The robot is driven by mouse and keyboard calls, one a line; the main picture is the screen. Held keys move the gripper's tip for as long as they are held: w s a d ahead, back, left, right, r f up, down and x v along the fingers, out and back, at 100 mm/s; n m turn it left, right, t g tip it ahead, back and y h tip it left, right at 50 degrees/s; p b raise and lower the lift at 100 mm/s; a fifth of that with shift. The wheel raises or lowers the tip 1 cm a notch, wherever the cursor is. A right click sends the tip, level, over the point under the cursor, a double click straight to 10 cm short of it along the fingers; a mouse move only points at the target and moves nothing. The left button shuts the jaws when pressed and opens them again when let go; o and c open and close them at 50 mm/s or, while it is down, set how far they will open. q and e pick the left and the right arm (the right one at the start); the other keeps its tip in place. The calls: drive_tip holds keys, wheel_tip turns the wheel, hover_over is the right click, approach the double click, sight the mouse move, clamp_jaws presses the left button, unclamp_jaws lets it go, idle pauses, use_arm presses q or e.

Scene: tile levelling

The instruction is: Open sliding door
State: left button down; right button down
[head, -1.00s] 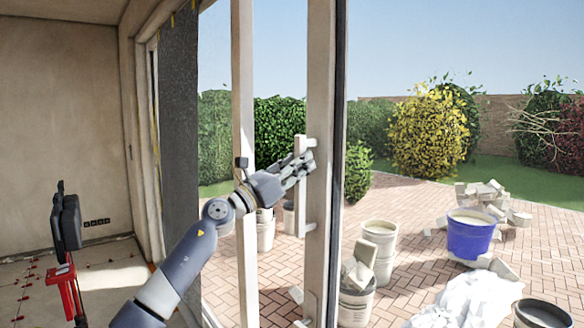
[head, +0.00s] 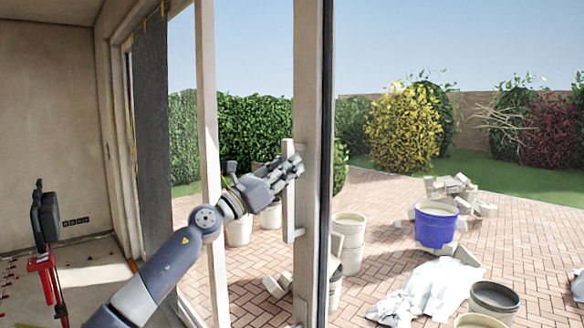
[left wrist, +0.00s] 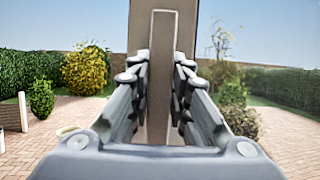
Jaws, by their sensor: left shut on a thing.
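The sliding door's pale upright frame (head: 308,90) stands near the middle of the head view, with a dark strip along its right edge. A pale vertical bar handle (head: 289,215) is mounted on it. My left gripper (head: 292,168) is shut on the handle's upper part. In the left wrist view, the handle (left wrist: 162,60) stands upright between the two fingers of the left gripper (left wrist: 160,92). The fingers hide part of the handle in the head view. My right gripper is not visible.
Another pale post (head: 207,90) stands left of the door frame. A red and black device (head: 46,235) stands indoors at left. Outside on the brick paving are a blue bucket (head: 436,225), pale buckets (head: 348,235), rubble (head: 453,190) and a crumpled white sheet (head: 430,285).

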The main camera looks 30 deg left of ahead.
use_arm(q)
drive_tip(key=shift+a+r, duration=0.2)
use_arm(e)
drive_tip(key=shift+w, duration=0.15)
use_arm(q)
drive_tip(key=c, duration=1.5)
unclamp_jaws()
drive_tip(key=shift+d, duration=0.15)
drive_tip(key=v, duration=1.2)
drive_tip(key=shift+s+d+f, duration=0.15)
drive_tip(key=shift+s+d, duration=0.05)
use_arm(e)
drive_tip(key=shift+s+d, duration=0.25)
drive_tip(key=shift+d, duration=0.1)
